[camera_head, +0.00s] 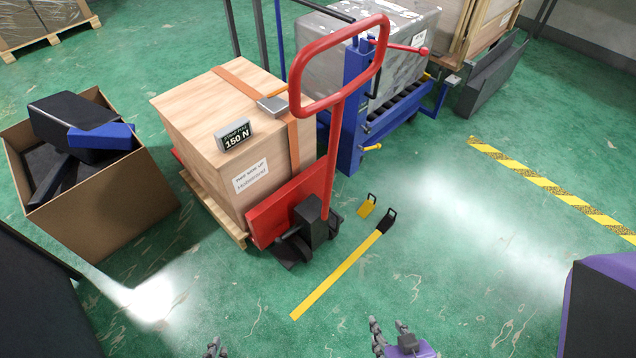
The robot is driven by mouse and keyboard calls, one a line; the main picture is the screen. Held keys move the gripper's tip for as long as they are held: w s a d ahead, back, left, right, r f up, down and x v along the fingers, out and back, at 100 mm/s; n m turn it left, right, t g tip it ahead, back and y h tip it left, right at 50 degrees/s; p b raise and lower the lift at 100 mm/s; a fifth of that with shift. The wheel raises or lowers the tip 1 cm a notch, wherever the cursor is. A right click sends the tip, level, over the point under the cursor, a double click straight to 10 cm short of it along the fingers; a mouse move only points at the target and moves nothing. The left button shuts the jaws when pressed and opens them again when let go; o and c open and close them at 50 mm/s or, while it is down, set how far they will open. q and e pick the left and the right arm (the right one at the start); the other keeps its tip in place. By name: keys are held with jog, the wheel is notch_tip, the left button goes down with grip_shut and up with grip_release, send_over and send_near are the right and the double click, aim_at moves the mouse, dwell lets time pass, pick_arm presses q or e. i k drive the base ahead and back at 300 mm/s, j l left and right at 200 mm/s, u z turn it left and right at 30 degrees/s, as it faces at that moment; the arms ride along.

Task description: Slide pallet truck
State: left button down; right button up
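The red pallet truck (293,207) stands in the middle of the head view, with its red loop handle (292,88) raised. Its forks go under a wooden pallet (213,207) bearing a strapped wooden crate (190,124). A small display on the crate reads 150 N. My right gripper (390,325) is at the bottom edge, open and empty, well apart from the truck. Only the tips of my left gripper (215,347) show at the bottom edge, also apart from the truck. Its opening cannot be told.
A yellow floor strip (335,275) and a small yellow piece (367,206) lie near the truck. A cardboard box (110,210) with dark items stands left. A blue stacker (353,110) with a wrapped load stands behind.

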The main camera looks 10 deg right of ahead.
aim_at(300, 245)
jog(key=k+l+z, duration=0.15)
jog(key=l, duration=0.25)
jog(key=k+l+z, duration=0.2)
jog(key=l, duration=0.2)
jog(key=l+z, duration=0.15)
jog(key=l, duration=0.25)
